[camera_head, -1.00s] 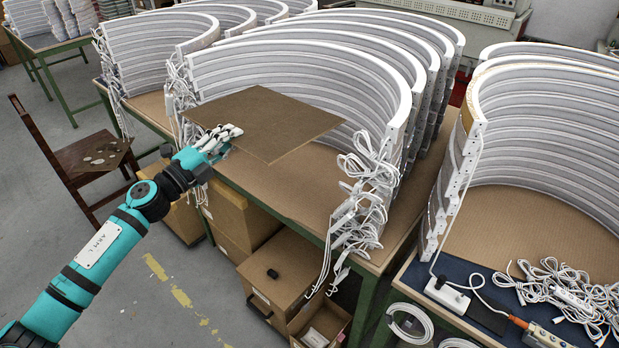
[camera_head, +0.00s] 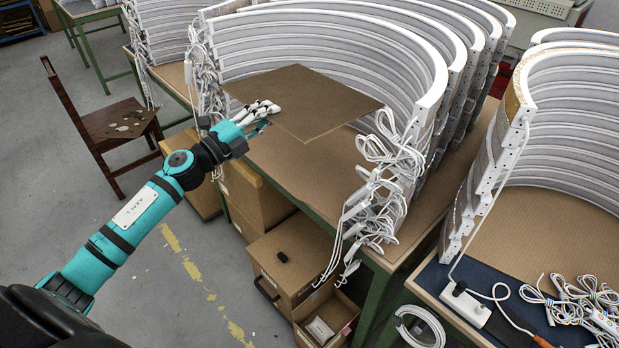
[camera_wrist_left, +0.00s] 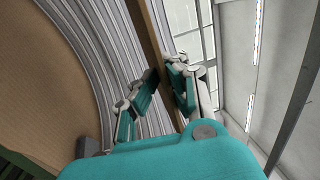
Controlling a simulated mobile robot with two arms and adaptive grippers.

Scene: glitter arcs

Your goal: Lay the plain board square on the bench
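The plain board (camera_head: 305,102), a thin brown rectangular sheet, is held out roughly flat above the bench (camera_head: 290,175), in front of the white curved arcs. My left gripper (camera_head: 262,112) is shut on the board's near left edge. In the left wrist view the board shows edge-on as a brown strip (camera_wrist_left: 148,38) between the fingers (camera_wrist_left: 163,90). The board appears clear of the bench top, but the exact gap cannot be told. It hides part of the bench and arcs behind it. My right gripper is in no view.
White arcs (camera_head: 330,45) stand along the bench's back, with hanging white cables (camera_head: 375,195) at the near right end. Cardboard boxes (camera_head: 290,260) sit below. A wooden chair (camera_head: 115,125) stands left. A second bench with arcs and cables (camera_head: 590,305) is right. The bench's front strip is clear.

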